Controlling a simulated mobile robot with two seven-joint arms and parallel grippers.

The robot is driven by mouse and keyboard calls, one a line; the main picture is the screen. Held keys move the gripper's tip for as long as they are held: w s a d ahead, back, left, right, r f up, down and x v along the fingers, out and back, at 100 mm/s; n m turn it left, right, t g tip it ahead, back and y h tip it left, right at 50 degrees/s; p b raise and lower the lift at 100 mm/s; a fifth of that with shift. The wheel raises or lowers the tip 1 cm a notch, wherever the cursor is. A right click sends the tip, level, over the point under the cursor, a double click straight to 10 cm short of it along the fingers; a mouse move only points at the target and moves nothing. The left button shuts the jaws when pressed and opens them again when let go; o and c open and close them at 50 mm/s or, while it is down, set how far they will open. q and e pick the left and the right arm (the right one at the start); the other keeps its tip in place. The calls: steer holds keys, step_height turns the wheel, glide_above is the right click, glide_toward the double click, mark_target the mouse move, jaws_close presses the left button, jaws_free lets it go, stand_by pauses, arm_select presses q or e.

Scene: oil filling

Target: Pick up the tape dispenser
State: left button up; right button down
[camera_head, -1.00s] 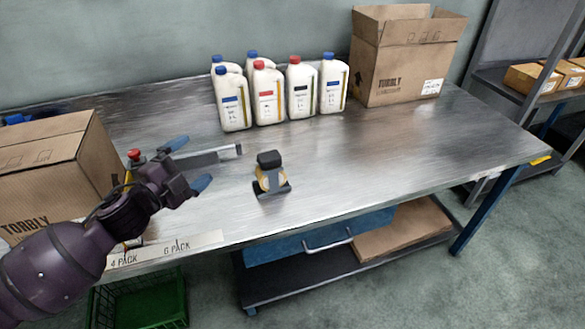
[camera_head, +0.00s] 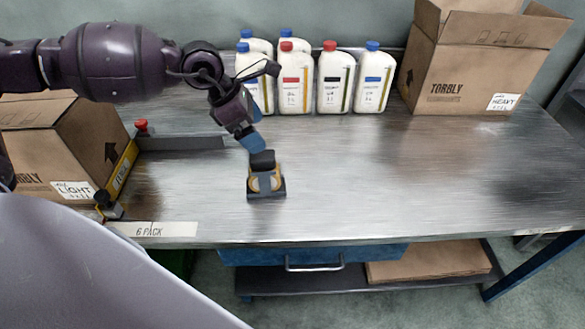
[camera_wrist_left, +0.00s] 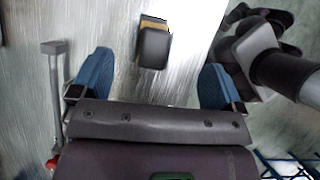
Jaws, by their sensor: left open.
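The tape dispenser (camera_head: 266,182) stands on the metal table near its front edge, dark grey with a yellowish roll and a black top. My left gripper (camera_head: 256,142) is just above and behind it in the head view, pointing down, its blue fingertip close to the black top. In the left wrist view the tape dispenser (camera_wrist_left: 154,45) lies ahead, between the lines of the two blue fingers of my open left gripper (camera_wrist_left: 150,80). Nothing is between the fingers. My right gripper cannot be made out.
Several white bottles (camera_head: 334,80) stand at the back. An open carton (camera_head: 455,65) is at the back right, and a closed carton (camera_head: 60,145) at the left beside a metal bar (camera_head: 180,143). The table right of the dispenser is clear.

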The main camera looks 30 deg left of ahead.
mark_target(261, 155)
arm_select(q)
steer(key=shift+s+a+f+y, duration=0.4)
steer(key=shift+s+a+f, duration=0.25)
steer(key=shift+s+a, duration=0.15)
steer(key=x, duration=0.4)
steer(key=shift+w+d+r+b, duration=0.1)
steer(key=shift+w+r+b, duration=0.05)
steer(key=shift+b, duration=0.15)
steer(key=shift+w+d+f, duration=0.1)
steer(key=shift+d+f, duration=0.1)
steer(key=shift+f, duration=0.35)
steer(key=x, duration=0.5)
steer(key=shift+a+f+b, duration=0.1)
steer(key=shift+a+b, duration=0.05)
steer(key=shift+b, duration=0.2)
arm_select(e)
steer(key=shift+s+a+f, duration=0.2)
steer(key=shift+a+f, duration=0.05)
steer(key=shift+f, duration=0.3)
arm_select(q)
steer(key=shift+c, duration=0.9)
steer(key=c, duration=1)
arm_select(e)
steer(key=shift+a, duration=0.2)
steer(key=shift+s, duration=0.1)
